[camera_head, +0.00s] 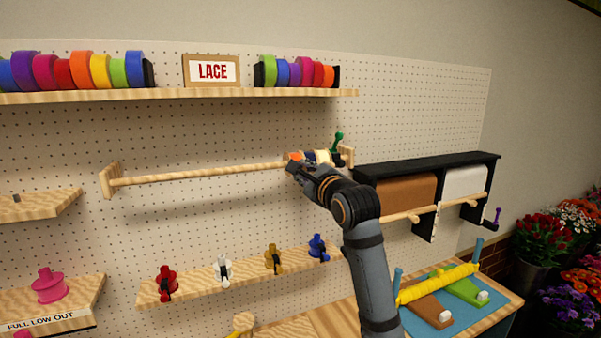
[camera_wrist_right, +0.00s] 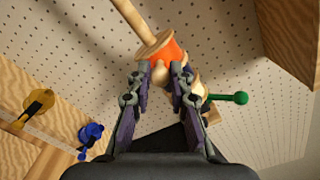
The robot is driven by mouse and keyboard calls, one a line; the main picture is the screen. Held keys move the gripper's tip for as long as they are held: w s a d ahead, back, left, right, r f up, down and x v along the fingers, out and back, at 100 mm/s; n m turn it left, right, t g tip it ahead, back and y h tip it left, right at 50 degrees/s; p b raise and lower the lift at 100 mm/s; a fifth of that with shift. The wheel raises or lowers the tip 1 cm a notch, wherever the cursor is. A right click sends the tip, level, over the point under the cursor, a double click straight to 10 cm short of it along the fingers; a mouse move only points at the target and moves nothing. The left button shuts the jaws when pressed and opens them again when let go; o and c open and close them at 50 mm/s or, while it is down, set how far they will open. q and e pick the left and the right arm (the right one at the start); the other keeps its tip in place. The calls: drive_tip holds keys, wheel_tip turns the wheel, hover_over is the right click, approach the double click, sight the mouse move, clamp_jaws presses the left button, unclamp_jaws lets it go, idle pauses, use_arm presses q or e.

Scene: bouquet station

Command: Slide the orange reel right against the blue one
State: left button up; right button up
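The orange reel (camera_wrist_right: 170,50) sits on a wooden rod (camera_head: 200,173), near its right end. In the head view only a bit of its orange (camera_head: 296,157) shows behind my right gripper (camera_head: 293,166). In the right wrist view my right gripper (camera_wrist_right: 160,70) has its fingertips apart at the reel's lower edge, with a wooden part between them. I cannot tell whether they touch the reel. A dark blue reel (camera_head: 309,156) and a cream one (camera_head: 322,157) show just right of the orange; any gap is hidden. My left gripper is not in view.
A green-handled crank (camera_head: 338,141) stands by the rod's right bracket (camera_head: 347,156). A black paper-roll holder (camera_head: 430,167) is further right. A ribbon shelf (camera_head: 200,95) is above; a shelf of small spools (camera_head: 235,275) is below. The rod's left stretch is bare.

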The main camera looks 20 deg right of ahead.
drive_tip(key=o, duration=0.5)
drive_tip(key=shift+d+f, duration=0.1)
drive_tip(key=shift+d, duration=0.1)
drive_tip(key=s, duration=1.2)
drive_tip(key=shift+d, duration=0.15)
drive_tip(key=shift+w, duration=0.1)
